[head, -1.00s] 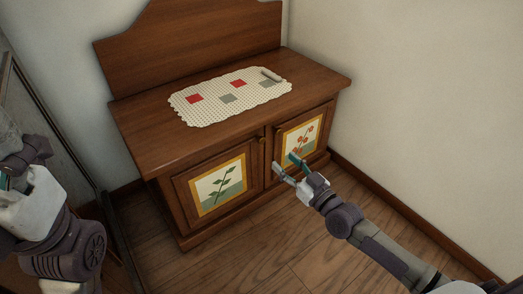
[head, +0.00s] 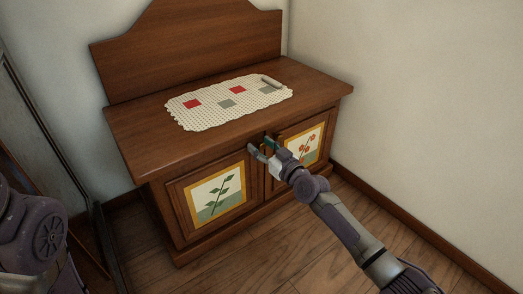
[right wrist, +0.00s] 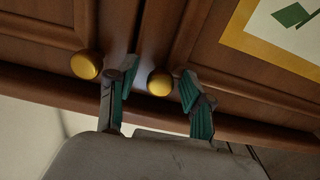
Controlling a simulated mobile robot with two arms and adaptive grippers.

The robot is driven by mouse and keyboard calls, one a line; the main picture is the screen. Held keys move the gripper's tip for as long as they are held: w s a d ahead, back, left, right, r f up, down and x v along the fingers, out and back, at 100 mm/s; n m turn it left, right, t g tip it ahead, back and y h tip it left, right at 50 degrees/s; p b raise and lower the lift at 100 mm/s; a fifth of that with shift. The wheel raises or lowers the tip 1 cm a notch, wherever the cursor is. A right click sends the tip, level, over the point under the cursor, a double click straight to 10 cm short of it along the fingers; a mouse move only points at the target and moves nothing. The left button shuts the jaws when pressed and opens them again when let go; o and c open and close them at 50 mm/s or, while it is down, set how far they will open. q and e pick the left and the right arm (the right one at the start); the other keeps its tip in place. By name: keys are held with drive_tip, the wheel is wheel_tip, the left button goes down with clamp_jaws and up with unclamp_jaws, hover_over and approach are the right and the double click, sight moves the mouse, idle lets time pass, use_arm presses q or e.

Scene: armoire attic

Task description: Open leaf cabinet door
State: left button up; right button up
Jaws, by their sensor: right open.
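The leaf cabinet door (head: 217,195), with a green leaf sprig picture in a yellow border, is the left door of the wooden cabinet and looks shut. My right gripper (head: 260,146) is open at the upper inner corner of this door, near the gap between the doors. In the right wrist view, the leaf door's round brass knob (right wrist: 159,82) shows between the open fingers (right wrist: 155,100), with space on both sides. A second brass knob (right wrist: 86,65), on the other door, lies outside the left finger. My left gripper is out of view; only part of its arm shows.
The right door (head: 310,147) bears a red-orange plant picture and looks shut. A cream cloth (head: 215,115) with red and grey squares lies on the cabinet top (head: 140,140). A wall (head: 420,90) stands to the right. The floor (head: 330,230) in front is clear.

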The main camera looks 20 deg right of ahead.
drive_tip(key=shift+w, duration=0.1)
clamp_jaws()
idle(0.4)
